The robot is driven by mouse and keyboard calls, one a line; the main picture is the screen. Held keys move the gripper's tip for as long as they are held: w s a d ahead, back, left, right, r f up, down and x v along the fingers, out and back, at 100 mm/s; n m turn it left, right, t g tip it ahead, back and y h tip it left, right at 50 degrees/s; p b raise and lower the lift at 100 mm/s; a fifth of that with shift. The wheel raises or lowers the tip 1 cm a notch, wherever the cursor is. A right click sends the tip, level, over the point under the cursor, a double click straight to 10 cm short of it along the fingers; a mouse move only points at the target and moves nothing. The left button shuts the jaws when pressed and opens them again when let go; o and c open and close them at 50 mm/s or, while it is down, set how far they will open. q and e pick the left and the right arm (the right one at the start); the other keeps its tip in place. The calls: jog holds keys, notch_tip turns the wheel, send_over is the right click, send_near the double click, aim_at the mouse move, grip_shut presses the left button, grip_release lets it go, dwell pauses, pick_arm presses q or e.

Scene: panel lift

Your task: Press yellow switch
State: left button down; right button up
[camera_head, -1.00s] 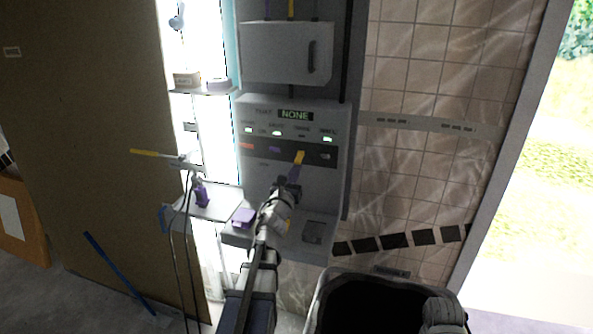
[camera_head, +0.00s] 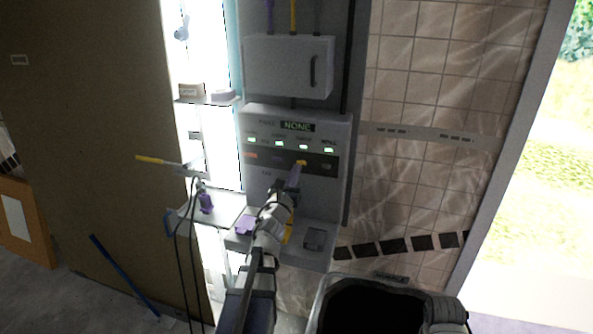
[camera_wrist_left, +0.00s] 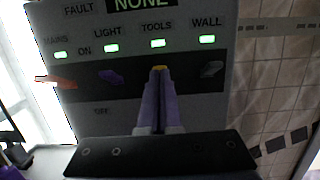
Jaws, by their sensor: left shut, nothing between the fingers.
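The yellow switch (camera_head: 302,162) is on the dark strip of the grey panel, under the TOOLS label. In the left wrist view only its top (camera_wrist_left: 160,68) shows above my fingertips. My left gripper (camera_head: 297,167) is shut and empty, its purple fingers pointing up at the switch. The fingertips (camera_wrist_left: 159,78) cover the switch's lower part and appear to touch it. The lamp above it (camera_wrist_left: 158,43) is lit green. My right gripper is not in view.
An orange switch (camera_wrist_left: 55,80) and a purple switch (camera_wrist_left: 111,76) are to the left, a grey switch (camera_wrist_left: 211,69) to the right. Their lamps are green. The display (camera_head: 297,126) reads NONE. A white cabinet (camera_head: 285,66) hangs above; a ledge (camera_head: 283,249) juts out below.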

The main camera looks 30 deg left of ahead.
pick_arm(q)
jog(key=s+r+p, duration=0.4)
jog(key=r, duration=0.1)
jog(key=shift+d, duration=0.45)
jog(key=s+d+f+n+g, duration=0.2)
jog(key=d+f+n+g, duration=0.8)
jog(key=d+f+n, duration=0.9)
jog(key=s+d+f+n+g+h, duration=0.1)
jog(key=s+d+f+n+g, duration=0.2)
jog(key=s+d+n+g, duration=0.2)
jog(key=s+d+f+n+g+h, duration=0.2)
jog(key=s+d+f+n+g, duration=0.2)
jog(key=s+d, duration=0.7)
jog(key=s+n+g, duration=0.1)
jog(key=s, duration=0.2)
jog(key=shift+n, duration=0.4)
